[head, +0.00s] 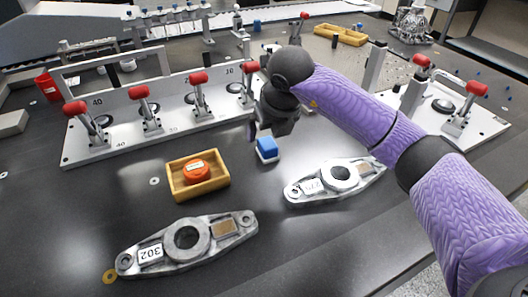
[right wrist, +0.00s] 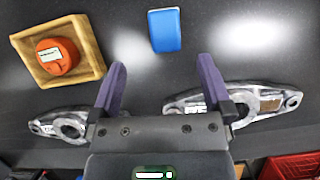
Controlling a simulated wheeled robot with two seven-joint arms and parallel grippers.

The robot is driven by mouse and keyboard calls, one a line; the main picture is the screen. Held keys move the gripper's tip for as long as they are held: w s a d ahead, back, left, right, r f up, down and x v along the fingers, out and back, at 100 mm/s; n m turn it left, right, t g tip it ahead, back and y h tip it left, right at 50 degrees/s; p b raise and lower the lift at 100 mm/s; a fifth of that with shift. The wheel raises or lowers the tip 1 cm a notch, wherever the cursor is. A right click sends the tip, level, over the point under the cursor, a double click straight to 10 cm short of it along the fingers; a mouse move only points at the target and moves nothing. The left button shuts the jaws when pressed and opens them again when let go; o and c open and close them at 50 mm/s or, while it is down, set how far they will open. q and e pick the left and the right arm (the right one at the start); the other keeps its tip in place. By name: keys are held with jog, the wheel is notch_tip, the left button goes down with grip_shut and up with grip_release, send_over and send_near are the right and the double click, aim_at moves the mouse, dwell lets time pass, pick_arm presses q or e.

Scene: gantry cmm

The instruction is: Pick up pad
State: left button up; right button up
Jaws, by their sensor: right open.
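The pad (head: 267,147) looks like a small blue block with a white lower part. It sits on the dark table, right of the wooden tray. In the right wrist view the blue pad (right wrist: 165,30) lies ahead of the fingertips, roughly in line with the gap between them. My right gripper (right wrist: 162,72) is open, with nothing between its purple fingers. In the head view the right gripper (head: 264,130) is just above and behind the pad, its fingers partly hidden by the dark wrist. My left gripper is in neither view.
A wooden tray (head: 178,192) holding an orange round item (head: 196,170) stands left of the pad. Metal castings lie in front (head: 216,250) and to the right (head: 311,199). A white fixture with red-handled clamps (head: 124,123) stands behind. Bare table surrounds the pad.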

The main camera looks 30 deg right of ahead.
aim_at(268, 143)
jog(key=b+x, duration=0.1)
jog(key=x, duration=0.1)
jog(key=b+x, duration=0.1)
jog(key=x, duration=0.1)
jog(key=b+x, duration=0.2)
jog(key=x, duration=0.1)
jog(key=shift+s+d, duration=0.15)
jog(key=shift+d, duration=0.15)
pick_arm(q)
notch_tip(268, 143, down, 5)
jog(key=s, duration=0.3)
pick_arm(e)
jog(key=shift+w+f+b, duration=0.3)
jog(key=shift+f+b, duration=0.05)
jog(key=shift+r, duration=0.15)
jog(key=c, duration=0.7)
grip_shut()
notch_tip(268, 143, up, 10)
jog(key=p, duration=0.5)
jog(key=shift+p, duration=0.4)
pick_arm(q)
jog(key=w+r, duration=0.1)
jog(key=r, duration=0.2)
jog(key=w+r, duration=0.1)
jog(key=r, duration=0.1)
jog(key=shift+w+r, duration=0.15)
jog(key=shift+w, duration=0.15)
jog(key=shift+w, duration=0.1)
